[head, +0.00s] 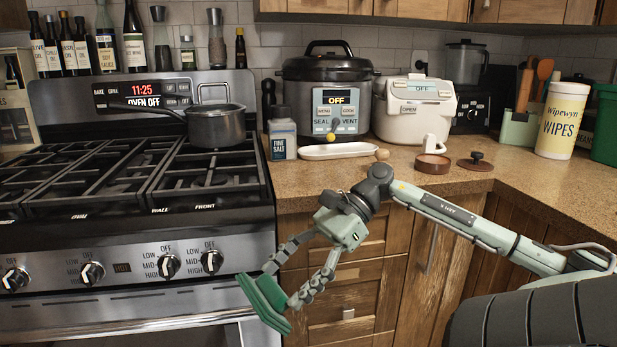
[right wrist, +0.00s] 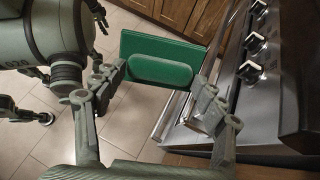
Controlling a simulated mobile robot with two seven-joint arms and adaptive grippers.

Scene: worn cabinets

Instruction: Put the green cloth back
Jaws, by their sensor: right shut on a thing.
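In the right wrist view the green cloth (right wrist: 160,60) shows between the two fingertips of my right gripper (right wrist: 155,78), over the tiled floor. The stove (head: 140,260) stands close beside it, with an oven handle (head: 130,327) low on its front.
The counter (head: 340,180) holds a pressure cooker (head: 327,95), a white appliance (head: 413,108), a white tray (head: 338,151) and a wipes canister (head: 563,120). A pot (head: 215,126) sits on the stove. Open floor (right wrist: 40,140) shows below the gripper.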

